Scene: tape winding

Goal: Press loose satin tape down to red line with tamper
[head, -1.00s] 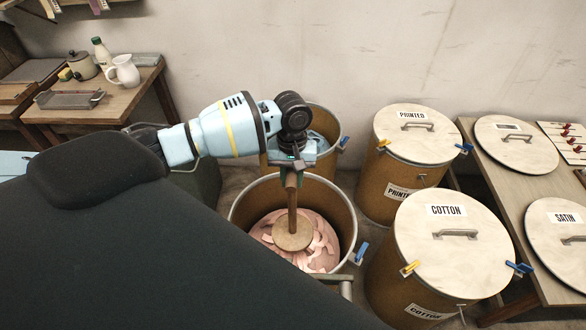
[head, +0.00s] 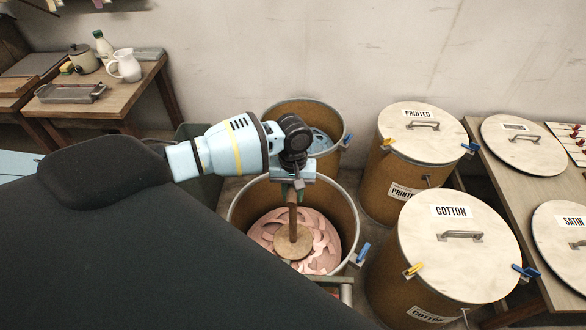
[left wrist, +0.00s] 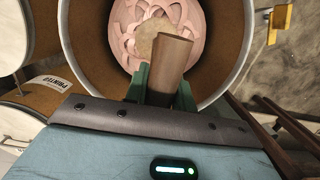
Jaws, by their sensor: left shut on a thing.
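My left gripper (head: 292,184) is shut on the wooden handle of the tamper (head: 293,241) and holds it upright inside an open drum (head: 352,212). The tamper's round foot rests on or just over the pink satin tape (head: 318,243), which lies in loose curls around it. The left wrist view shows the handle (left wrist: 174,52) between the green fingers (left wrist: 160,88), with the tape (left wrist: 127,15) beyond. I cannot make out a red line on the drum's inner wall. My right gripper does not show.
An open drum with blue contents (head: 322,142) stands behind. Lidded drums marked PRINTED (head: 420,150) and COTTON (head: 458,245) stand to the right. A table with loose lids, one marked SATIN (head: 565,235), is at the far right. A blue clip (head: 362,253) sits on the near drum's rim.

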